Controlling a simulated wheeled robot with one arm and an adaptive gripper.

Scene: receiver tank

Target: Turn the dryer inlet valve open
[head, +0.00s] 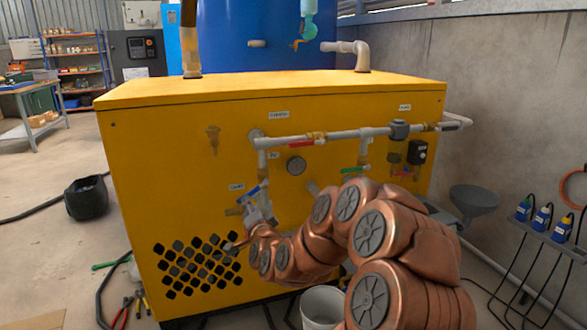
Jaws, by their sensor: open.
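On the front of the yellow cabinet, a valve with a red handle (302,143) sits on the horizontal grey pipe, its handle lying along the pipe. A valve with a green handle (355,170) is lower right on a branch. A valve with a blue handle (249,193) is at lower left, its handle slanted. The labels are too small to read, so I cannot tell which is the dryer inlet valve. My gripper (257,213) is open, close to the blue-handled valve and partly overlapping its pipework. Contact cannot be told. My copper arm hides part of the panel.
The yellow cabinet (150,190) fills the middle, with a round gauge (296,165) between the pipes. A white bucket (322,305) stands below my arm. A grey funnel (474,199) and a shelf of blue bottles (542,218) are right. Tools and hoses lie at lower left.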

